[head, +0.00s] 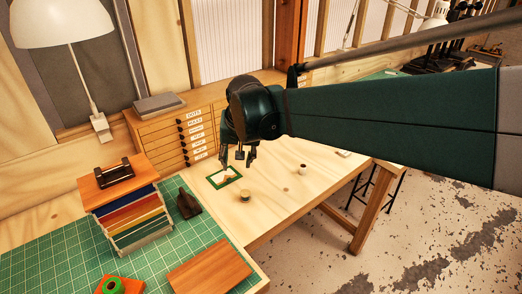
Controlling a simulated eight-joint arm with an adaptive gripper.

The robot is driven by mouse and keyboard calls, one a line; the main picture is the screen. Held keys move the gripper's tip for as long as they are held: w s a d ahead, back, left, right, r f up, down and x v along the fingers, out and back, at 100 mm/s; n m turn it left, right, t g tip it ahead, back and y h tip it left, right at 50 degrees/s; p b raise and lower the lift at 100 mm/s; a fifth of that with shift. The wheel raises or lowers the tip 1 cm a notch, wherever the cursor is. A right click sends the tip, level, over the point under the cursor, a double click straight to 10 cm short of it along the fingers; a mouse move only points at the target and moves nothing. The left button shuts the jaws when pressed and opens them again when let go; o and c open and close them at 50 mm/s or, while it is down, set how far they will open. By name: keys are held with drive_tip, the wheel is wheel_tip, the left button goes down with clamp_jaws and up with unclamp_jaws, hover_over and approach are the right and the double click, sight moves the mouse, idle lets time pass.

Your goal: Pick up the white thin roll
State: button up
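A small whitish roll (302,169) stands on the wooden table, to the right of my gripper. Another small roll (245,196), yellowish with a dark lower part, stands nearer the table's front edge. They are too small here to tell their thickness. My gripper (236,165) points down above the table, close to a green-framed pad (224,177). Its fingers are apart, and I see nothing held between them. It is apart from both rolls.
A small pale block (344,153) lies near the table's right end. A drawer cabinet (176,140) stands behind the table at left. A green cutting mat (185,232) holds a rack of coloured sheets (128,213), a dark tool (188,204) and a wooden board (210,266).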

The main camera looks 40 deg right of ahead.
drive_tip(key=w+d+f+m+g, duration=0.1)
drive_tip(key=w+d+f+m, duration=0.1)
drive_tip(key=d, duration=0.3)
drive_tip(key=w+d+f+m, duration=0.1)
drive_tip(key=w+d, duration=0.2)
drive_tip(key=d, duration=0.2)
drive_tip(key=m+g+y+b, duration=0.1)
drive_tip(key=m+g, duration=0.2)
drive_tip(key=m, duration=0.6)
hover_over(303, 169)
wheel_tip(303, 169, down, 19)
drive_tip(key=shift+w+d, duration=0.4)
drive_tip(key=shift+f, duration=1.25)
drive_tip(key=shift+w+d+f, duration=0.1)
drive_tip(key=shift+f, duration=1.2)
drive_tip(key=shift+w+d+f, duration=0.1)
drive_tip(key=shift+f, duration=1.2)
